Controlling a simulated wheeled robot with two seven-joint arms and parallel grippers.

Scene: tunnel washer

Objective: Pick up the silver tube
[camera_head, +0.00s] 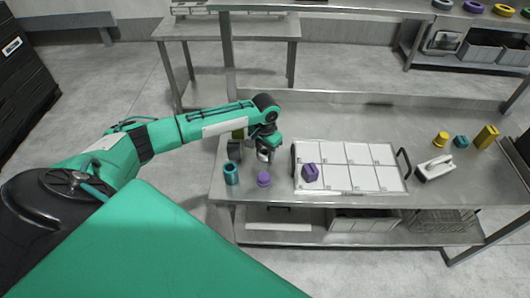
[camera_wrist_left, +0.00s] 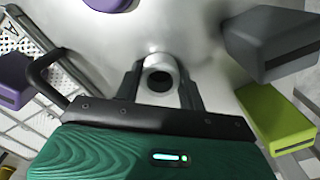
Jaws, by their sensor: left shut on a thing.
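The silver tube (camera_wrist_left: 160,72) stands between the two dark fingers of my left gripper (camera_wrist_left: 162,88) in the left wrist view, its round dark opening facing the camera. The left gripper is shut on it. In the head view the left gripper (camera_head: 264,155) points down over the left part of the steel table, with a small bright piece of the tube (camera_head: 263,156) at its fingertips. I cannot tell whether the tube still touches the table. My right gripper is in neither view.
Near the gripper stand a teal cup (camera_head: 231,174), a purple round piece (camera_head: 264,179), a dark grey block (camera_head: 234,150) and a green block (camera_wrist_left: 276,118). A white compartment tray (camera_head: 350,187) with a purple block (camera_head: 310,172) lies to the right. A white handled tool (camera_head: 434,169) lies further right.

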